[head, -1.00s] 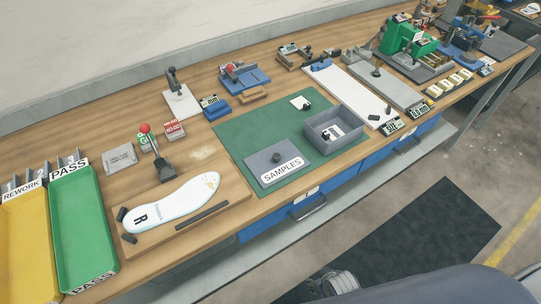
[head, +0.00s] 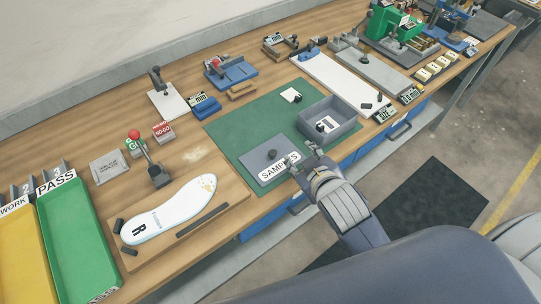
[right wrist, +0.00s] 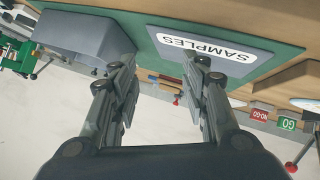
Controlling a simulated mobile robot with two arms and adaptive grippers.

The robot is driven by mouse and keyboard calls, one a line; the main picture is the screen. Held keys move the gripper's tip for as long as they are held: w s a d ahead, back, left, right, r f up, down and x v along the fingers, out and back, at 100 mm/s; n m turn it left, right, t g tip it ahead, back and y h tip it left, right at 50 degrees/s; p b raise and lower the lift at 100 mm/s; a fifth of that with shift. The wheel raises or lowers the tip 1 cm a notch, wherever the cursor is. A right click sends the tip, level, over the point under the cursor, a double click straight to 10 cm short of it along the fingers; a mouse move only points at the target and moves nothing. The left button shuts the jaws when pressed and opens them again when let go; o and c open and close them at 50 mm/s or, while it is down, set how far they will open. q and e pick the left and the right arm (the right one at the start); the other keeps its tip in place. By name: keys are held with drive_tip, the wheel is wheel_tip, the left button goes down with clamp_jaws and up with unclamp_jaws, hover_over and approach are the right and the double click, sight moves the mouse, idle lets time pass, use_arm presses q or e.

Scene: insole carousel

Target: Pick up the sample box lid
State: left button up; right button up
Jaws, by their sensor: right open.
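The sample box lid (head: 258,168) is a flat grey plate with a dark round knob and a white SAMPLES label. It lies on the green mat (head: 226,131), left of the open grey sample box (head: 340,112). My right gripper (head: 303,162) is open and empty at the lid's right end, partly covering the label's edge in the head view. In the right wrist view the gripper (right wrist: 160,80) has its fingers spread, with the lid (right wrist: 232,62) and its label beyond them. The knob is not visible there. My left gripper is not in view.
The grey box holds a small dark item and a white card. A white insole (head: 168,212) lies on a wooden board to the left, beside a red-knobbed lever (head: 150,160). Green (head: 75,235) and yellow (head: 22,250) trays stand at far left.

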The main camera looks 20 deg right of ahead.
drive_tip(key=w+a+r+n+t+y, duration=0.2)
drive_tip(key=w+a+r+n+t, duration=0.1)
drive_tip(key=r, duration=0.4)
drive_tip(key=w+a+r+n+t+y, duration=0.1)
drive_tip(key=w+a+r+n+t, duration=0.15)
drive_tip(key=r, duration=0.35)
drive_tip(key=w+a+r+n+t+y, duration=0.2)
drive_tip(key=w+r+t, duration=0.15)
drive_tip(key=r, duration=0.35)
drive_tip(key=s+a+r+n+g+y, duration=0.35)
drive_tip(key=a+n+g+y, duration=0.25)
drive_tip(key=a+n+y, duration=0.45)
drive_tip(key=s+a+r+n+g+y, duration=0.3)
drive_tip(key=a+r+n+g+y, duration=0.3)
drive_tip(key=n, duration=0.8)
drive_tip(key=n+g+h+p, duration=0.1)
drive_tip(key=n+g+h, duration=0.6)
drive_tip(key=n+h, duration=0.9)
hover_over(273, 152)
wheel_tip(273, 152, down, 26)
drive_tip(key=m+h, duration=0.3)
drive_tip(key=shift+s, duration=0.15)
drive_tip(key=shift+f, duration=0.35)
wheel_tip(273, 152, down, 5)
drive_tip(key=p, duration=0.3)
drive_tip(key=shift+d+r, duration=0.1)
drive_tip(key=shift+f, duration=0.4)
